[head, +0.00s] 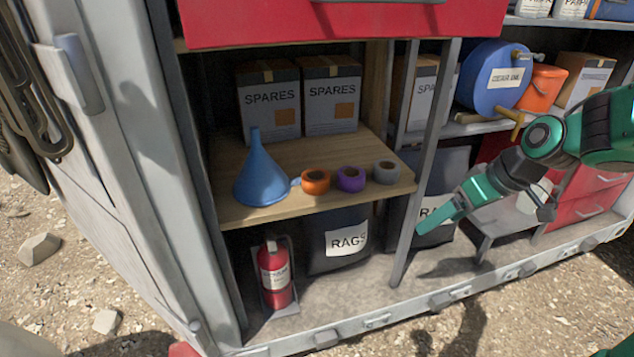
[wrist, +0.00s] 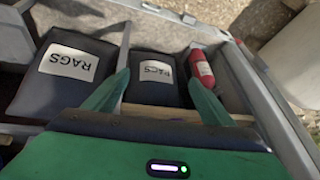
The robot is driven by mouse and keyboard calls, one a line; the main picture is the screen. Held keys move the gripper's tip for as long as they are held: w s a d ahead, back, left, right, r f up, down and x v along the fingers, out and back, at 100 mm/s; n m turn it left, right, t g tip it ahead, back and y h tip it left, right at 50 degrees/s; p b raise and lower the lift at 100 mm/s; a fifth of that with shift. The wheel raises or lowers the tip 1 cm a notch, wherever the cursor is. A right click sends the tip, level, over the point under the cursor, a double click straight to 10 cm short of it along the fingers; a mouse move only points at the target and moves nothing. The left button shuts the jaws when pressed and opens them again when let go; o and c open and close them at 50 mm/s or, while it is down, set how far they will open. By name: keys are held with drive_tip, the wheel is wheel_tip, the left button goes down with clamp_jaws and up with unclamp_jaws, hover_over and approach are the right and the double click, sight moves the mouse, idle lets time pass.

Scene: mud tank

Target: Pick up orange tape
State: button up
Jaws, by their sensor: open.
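The orange tape (head: 316,181) is a roll lying on the wooden shelf (head: 260,210), near its front edge. A purple tape roll (head: 351,179) and a grey tape roll (head: 385,172) lie to its right, and a blue funnel (head: 262,172) stands to its left. My gripper (head: 484,225) is open and empty, to the right of the tape and lower in the head view, in front of the bay beyond the upright post. The wrist view shows both spread fingers (wrist: 158,80) over the lower storage area; no tape roll shows there.
Grey posts (head: 421,160) stand right of the shelf. Two spares boxes (head: 300,95) sit at its back, and a red panel (head: 340,22) overhangs it. Below are a rags bin (head: 342,265) and a red fire extinguisher (head: 275,275), which also shows in the wrist view (wrist: 203,70).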

drive_tip(key=w+a+r+n+t+y, duration=0.1)
drive_tip(key=w+a+n+y, duration=0.25)
drive_tip(key=w+a, duration=0.4)
drive_tip(key=n+t+y, duration=0.1)
drive_tip(key=n+y, duration=0.2)
drive_tip(key=y, duration=0.1)
approach(321, 176)
drive_tip(key=x, duration=0.3)
drive_tip(key=shift+w+a+f, duration=0.1)
drive_tip(key=shift+w+a, duration=0.05)
drive_tip(key=shift+a, duration=0.25)
drive_tip(key=shift+x, duration=2.85)
drive_tip(key=shift+f, duration=0.1)
drive_tip(key=c, duration=1.2)
